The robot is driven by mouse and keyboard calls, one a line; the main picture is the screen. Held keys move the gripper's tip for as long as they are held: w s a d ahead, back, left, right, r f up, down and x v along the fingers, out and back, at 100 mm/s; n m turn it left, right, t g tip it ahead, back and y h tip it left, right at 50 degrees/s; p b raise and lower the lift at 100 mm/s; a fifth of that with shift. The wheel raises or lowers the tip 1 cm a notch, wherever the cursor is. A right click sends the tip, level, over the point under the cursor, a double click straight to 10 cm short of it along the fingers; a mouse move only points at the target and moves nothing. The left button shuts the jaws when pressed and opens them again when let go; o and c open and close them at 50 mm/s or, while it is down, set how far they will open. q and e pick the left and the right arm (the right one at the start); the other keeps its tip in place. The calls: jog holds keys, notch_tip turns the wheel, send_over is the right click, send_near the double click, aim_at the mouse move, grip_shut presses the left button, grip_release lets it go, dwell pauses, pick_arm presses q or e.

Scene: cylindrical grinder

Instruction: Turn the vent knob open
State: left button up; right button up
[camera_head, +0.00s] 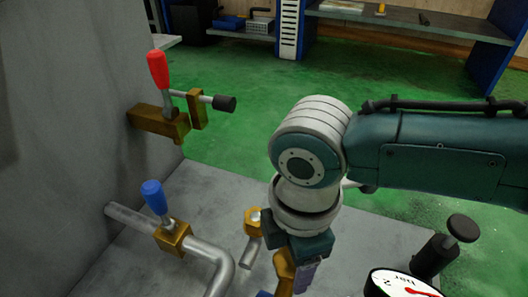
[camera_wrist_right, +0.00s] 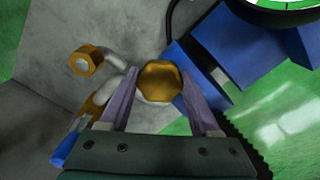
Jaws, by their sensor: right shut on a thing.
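My right gripper (camera_head: 294,272) reaches down from above, near the bottom middle of the head view. In the right wrist view its two purple-grey fingers (camera_wrist_right: 160,100) stand on either side of a faceted brass knob (camera_wrist_right: 160,80), which I take to be the vent knob, and are shut on it. In the head view some brass (camera_head: 284,266) shows beside the fingers, partly hidden by the gripper. How far the knob is turned cannot be told. My left gripper is not in view.
A red-handled valve (camera_head: 158,70) and a blue-handled valve (camera_head: 154,197) are at the left, by a grey wall. A brass fitting (camera_head: 252,222) stands close to my right gripper. A dial gauge (camera_head: 402,285) and a black knob (camera_head: 463,228) are at the lower right.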

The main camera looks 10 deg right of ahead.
jog(key=n+p, duration=0.1)
jog(key=n, duration=0.3)
jog(key=shift+n, duration=0.4)
jog(key=n+p, duration=0.1)
jog(key=n, duration=0.4)
jog(key=shift+n, duration=0.3)
jog(key=o, duration=1.4)
